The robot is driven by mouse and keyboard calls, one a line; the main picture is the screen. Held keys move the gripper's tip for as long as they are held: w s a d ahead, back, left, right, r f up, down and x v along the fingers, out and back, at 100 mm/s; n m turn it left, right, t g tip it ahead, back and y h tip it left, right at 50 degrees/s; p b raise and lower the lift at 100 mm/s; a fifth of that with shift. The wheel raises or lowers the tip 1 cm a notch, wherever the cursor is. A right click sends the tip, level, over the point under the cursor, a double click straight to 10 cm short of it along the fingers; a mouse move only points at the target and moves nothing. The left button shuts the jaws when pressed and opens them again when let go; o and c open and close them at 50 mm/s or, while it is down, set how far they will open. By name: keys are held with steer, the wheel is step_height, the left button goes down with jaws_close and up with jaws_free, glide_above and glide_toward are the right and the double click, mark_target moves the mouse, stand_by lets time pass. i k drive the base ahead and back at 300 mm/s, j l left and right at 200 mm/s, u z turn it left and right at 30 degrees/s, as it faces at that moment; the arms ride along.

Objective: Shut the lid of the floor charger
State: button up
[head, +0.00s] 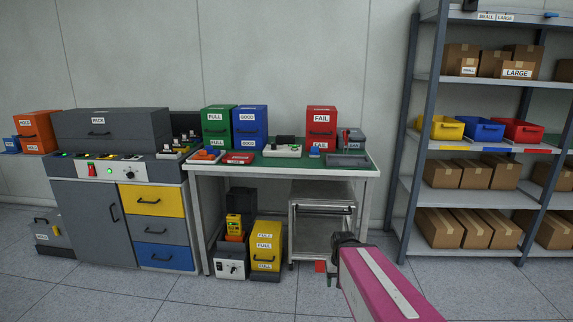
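Under the green-topped bench, on the floor, stands a white box with a dark knob on its front (232,267), which looks like the floor charger. A yellow and black block (235,225) sits above it on an orange part. Behind this a dark upright panel (243,199) rises, which may be the raised lid; I cannot tell for sure. My gripper (336,262), at the end of my pink arm, is to the right of the charger and apart from it. It is small and dark, and its fingers are not clear.
A yellow case (266,245) marked FULL stands directly right of the charger. A metal cart (322,225) is under the bench's right side, with a small red thing (320,266) near it. A drawer cabinet (158,230) stands left. The floor in front is clear.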

mark_target(244, 202)
steer(key=i+j, duration=0.25)
steer(key=j, duration=0.15)
steer(key=i+j+u, duration=0.1)
steer(key=i+j, duration=0.2)
steer(key=i+j+u, duration=0.1)
steer(key=i+j, duration=1.1)
steer(key=i, duration=0.15)
